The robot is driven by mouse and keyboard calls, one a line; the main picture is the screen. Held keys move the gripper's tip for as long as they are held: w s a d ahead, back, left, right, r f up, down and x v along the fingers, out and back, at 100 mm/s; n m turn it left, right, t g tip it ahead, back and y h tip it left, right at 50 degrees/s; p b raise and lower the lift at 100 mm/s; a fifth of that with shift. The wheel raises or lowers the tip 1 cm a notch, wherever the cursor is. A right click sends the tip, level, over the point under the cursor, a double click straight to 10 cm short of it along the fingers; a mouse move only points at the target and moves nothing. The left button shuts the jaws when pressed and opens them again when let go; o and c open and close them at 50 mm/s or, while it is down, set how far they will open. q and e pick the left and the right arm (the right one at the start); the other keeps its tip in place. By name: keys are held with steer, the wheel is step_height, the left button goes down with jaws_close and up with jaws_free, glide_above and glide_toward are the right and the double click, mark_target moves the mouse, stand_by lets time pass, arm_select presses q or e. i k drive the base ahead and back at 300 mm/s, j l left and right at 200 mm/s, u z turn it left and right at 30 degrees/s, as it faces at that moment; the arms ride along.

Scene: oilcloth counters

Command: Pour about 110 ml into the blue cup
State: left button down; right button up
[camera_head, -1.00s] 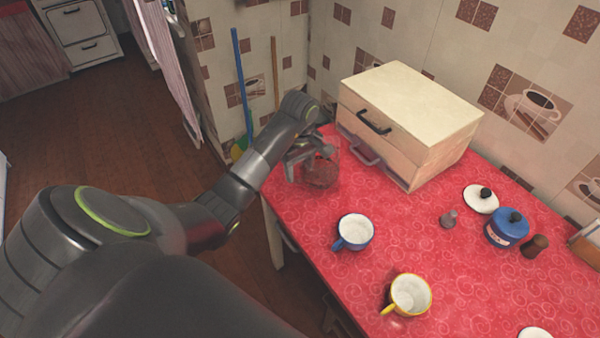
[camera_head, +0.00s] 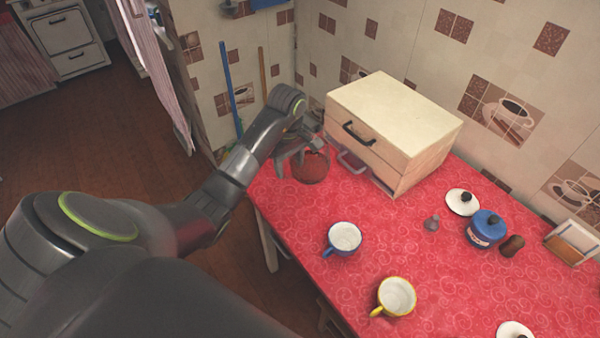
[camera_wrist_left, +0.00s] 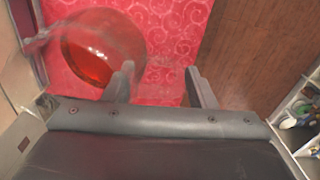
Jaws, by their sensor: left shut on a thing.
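The blue cup (camera_head: 344,238) stands upright on the red oilcloth, its handle toward the lower left; its white inside looks empty. A clear glass jug (camera_head: 310,167) with red liquid is at the far left end of the counter, beside the drawer box. My left gripper (camera_head: 290,160) is at the jug's left side, shut on its handle. The left wrist view shows the jug (camera_wrist_left: 103,45) at the upper left, with the two fingers (camera_wrist_left: 162,86) below and right of it. The clear handle is hard to see. I cannot tell whether the jug touches the cloth. My right gripper is not in view.
A cream drawer box (camera_head: 395,115) stands behind the jug. A yellow cup (camera_head: 397,296) is in front of the blue cup. A blue pot (camera_head: 486,229), a white lid (camera_head: 462,202) and a brown shaker (camera_head: 512,245) stand at the right. The cloth between jug and blue cup is clear.

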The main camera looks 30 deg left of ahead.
mark_target(345, 238)
steer(key=k+l, duration=0.5)
steer(key=k+l+z, duration=0.5)
steer(key=i+z, duration=0.1)
steer(key=z, duration=0.8)
